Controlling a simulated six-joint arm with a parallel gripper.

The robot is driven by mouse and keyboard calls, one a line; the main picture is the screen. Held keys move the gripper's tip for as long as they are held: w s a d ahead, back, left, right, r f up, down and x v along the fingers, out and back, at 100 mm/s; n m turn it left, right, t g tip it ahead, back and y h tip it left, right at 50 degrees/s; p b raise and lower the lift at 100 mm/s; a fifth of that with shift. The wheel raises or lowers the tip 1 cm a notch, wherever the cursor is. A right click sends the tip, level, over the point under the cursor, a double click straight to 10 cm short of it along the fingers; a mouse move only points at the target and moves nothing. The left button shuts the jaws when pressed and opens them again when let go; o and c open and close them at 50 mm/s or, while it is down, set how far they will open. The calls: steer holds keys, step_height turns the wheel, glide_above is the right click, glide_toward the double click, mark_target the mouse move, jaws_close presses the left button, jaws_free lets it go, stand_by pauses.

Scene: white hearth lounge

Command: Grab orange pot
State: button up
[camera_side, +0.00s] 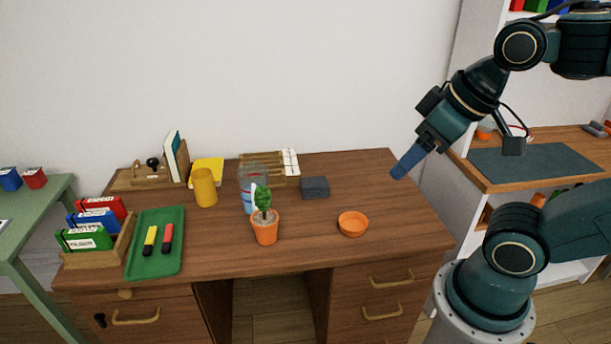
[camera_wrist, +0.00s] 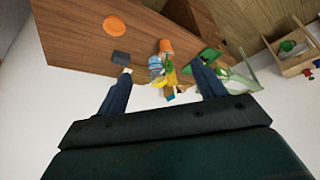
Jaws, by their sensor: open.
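The orange pot (camera_side: 266,235) stands upright near the front middle of the brown desk, with a small green plant (camera_side: 264,202) in it. In the wrist view the orange pot (camera_wrist: 166,45) appears upside down, beyond and between my fingers. My gripper (camera_side: 398,173) is in the air at the desk's right side, well apart from the pot. In the wrist view my gripper (camera_wrist: 161,68) has its two fingers spread wide, with nothing held.
An orange bowl (camera_side: 352,227) sits right of the pot. A clear blue-tinted container (camera_side: 246,190) is close behind the plant. A yellow cylinder (camera_side: 205,188), dark block (camera_side: 315,188) and green tray (camera_side: 157,262) are also on the desk. The right desktop is mostly clear.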

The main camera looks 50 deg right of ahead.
steer(key=shift+c, duration=0.3)
steer(key=w+m+g+y, duration=0.1)
steer(key=w+m+g, duration=0.1)
steer(key=w+m, duration=1.25)
steer(key=w+d+f+m+g+y, duration=0.1)
steer(key=w+f+m, duration=0.3)
steer(key=w, duration=0.5)
steer(key=w+d+f+m+g+y, duration=0.1)
steer(key=w+f+m, duration=0.3)
steer(key=w+f, duration=0.4)
steer(key=shift+w+d+f, duration=0.3)
steer(key=shift+w+d, duration=0.4)
steer(key=shift+w, duration=0.4)
steer(key=shift+f, duration=0.1)
steer(key=shift+x, duration=4.2)
